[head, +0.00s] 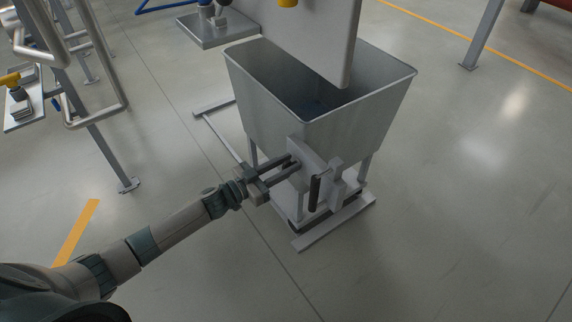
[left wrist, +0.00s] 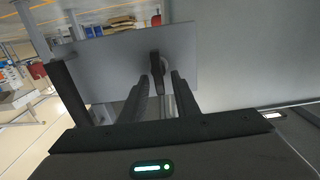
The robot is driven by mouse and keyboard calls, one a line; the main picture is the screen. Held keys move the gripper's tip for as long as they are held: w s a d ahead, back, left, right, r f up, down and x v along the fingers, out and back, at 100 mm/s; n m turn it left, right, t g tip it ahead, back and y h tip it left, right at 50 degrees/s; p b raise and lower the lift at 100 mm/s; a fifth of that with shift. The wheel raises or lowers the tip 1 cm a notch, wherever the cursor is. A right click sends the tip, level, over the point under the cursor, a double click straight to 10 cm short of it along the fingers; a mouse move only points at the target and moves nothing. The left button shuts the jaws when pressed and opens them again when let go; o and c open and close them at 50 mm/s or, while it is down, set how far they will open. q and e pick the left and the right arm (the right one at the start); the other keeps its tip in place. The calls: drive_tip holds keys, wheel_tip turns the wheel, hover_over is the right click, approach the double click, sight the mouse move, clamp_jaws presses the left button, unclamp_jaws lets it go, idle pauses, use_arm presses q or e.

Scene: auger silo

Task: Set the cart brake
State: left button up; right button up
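The cart (head: 275,115) is a grey open-topped hopper on legs over a low base. A grey plate (head: 308,158) is on its near side, and it also shows in the left wrist view (left wrist: 110,65). In the left wrist view the lever lies between the fingertips (left wrist: 160,80), with no clear contact. My right gripper is not in view.
A dark upright handle (head: 315,192) stands beside the plate, right of my left gripper. A metal frame (head: 85,110) with pipes stands at left. The floor right of the cart is clear.

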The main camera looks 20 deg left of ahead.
use_arm(q)
clamp_jaws()
